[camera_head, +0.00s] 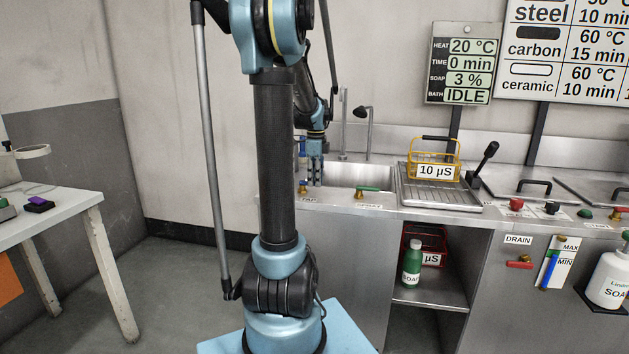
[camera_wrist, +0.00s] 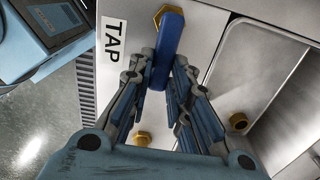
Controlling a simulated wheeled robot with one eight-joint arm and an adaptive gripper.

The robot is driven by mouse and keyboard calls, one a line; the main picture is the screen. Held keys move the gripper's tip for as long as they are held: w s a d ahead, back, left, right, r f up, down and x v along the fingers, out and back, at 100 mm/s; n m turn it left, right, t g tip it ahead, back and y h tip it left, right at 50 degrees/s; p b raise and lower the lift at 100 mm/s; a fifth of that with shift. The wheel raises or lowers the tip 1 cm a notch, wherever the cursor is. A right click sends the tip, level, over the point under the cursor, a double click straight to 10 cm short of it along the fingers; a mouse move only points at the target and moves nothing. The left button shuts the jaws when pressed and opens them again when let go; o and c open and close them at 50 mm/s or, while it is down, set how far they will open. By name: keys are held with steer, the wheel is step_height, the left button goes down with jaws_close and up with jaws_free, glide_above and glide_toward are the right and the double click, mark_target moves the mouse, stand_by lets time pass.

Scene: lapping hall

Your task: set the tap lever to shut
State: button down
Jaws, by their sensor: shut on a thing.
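The tap lever (camera_wrist: 170,35) is a blue bar on a brass fitting (camera_wrist: 167,13), beside the label "TAP" (camera_wrist: 112,40) in the wrist view. My gripper (camera_wrist: 165,68) is shut on the lever, with a finger on each side of its lower end. In the head view my gripper (camera_head: 315,172) points down at the counter's left end, by the sink. The lever cannot be made out there.
A sink basin (camera_head: 358,175) lies right of my gripper. A green lever (camera_head: 367,189) sits on the counter's front edge. A yellow basket (camera_head: 434,155) stands on the drainer further right. A white table (camera_head: 62,205) is at the left.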

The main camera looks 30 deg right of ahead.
steer(key=c, duration=1.5)
jaws_free()
steer(key=shift+a, duration=0.1)
step_height(320, 180, up, 12)
steer(key=shift+f, duration=0.1)
